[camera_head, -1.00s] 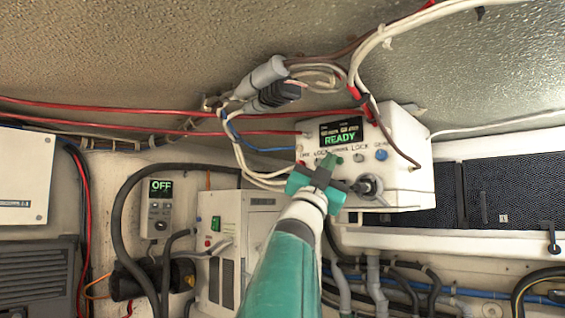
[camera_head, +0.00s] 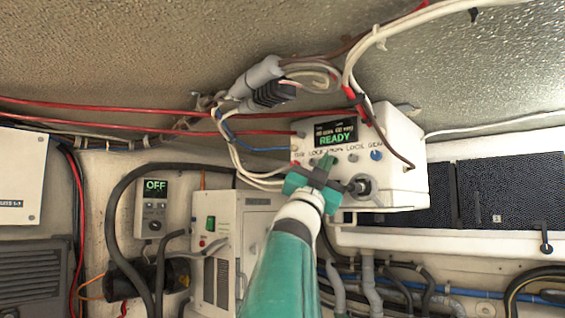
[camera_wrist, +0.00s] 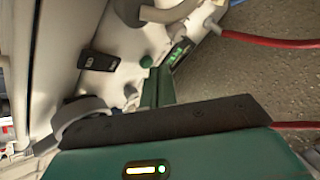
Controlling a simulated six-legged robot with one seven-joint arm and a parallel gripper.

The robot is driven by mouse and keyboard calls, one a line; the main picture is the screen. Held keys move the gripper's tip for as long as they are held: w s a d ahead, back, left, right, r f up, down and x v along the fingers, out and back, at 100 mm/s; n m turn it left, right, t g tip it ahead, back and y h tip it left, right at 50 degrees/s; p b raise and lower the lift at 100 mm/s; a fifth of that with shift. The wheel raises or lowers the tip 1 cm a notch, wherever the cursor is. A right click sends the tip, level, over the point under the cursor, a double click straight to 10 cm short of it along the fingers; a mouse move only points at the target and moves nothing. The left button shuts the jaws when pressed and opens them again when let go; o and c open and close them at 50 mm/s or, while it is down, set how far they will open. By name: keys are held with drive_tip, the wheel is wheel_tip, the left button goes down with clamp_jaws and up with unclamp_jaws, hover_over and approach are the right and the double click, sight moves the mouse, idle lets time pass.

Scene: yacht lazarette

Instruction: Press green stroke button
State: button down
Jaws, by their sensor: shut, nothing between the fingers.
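A white control box (camera_head: 402,150) hangs under the ceiling in the head view. Its display (camera_head: 335,132) reads READY in green, above a row of small labelled buttons. The green button (camera_wrist: 146,61) shows as a round knob in the wrist view, just beyond my fingers. In the head view I cannot tell it apart from my green fingertips. My gripper (camera_head: 327,162) is shut and empty in front of the lower button row; its fingers also show in the wrist view (camera_wrist: 152,88). A small gap seems to lie between fingertips and button, but contact is hard to judge.
A blue button (camera_head: 376,155) sits at the right of the row. A dark connector (camera_head: 360,186) sticks out below it, close to my gripper. White cables (camera_head: 240,150) hang left of the box. A grey controller (camera_head: 154,205) reading OFF is on the wall.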

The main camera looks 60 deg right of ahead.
drive_tip(key=shift+d, duration=0.35)
idle(0.7)
drive_tip(key=shift+a, duration=0.75)
drive_tip(key=shift+a, duration=0.1)
drive_tip(key=a, duration=0.2)
drive_tip(key=w+a, duration=0.1)
drive_tip(key=a, duration=0.1)
drive_tip(key=shift+a, duration=0.35)
idle(0.8)
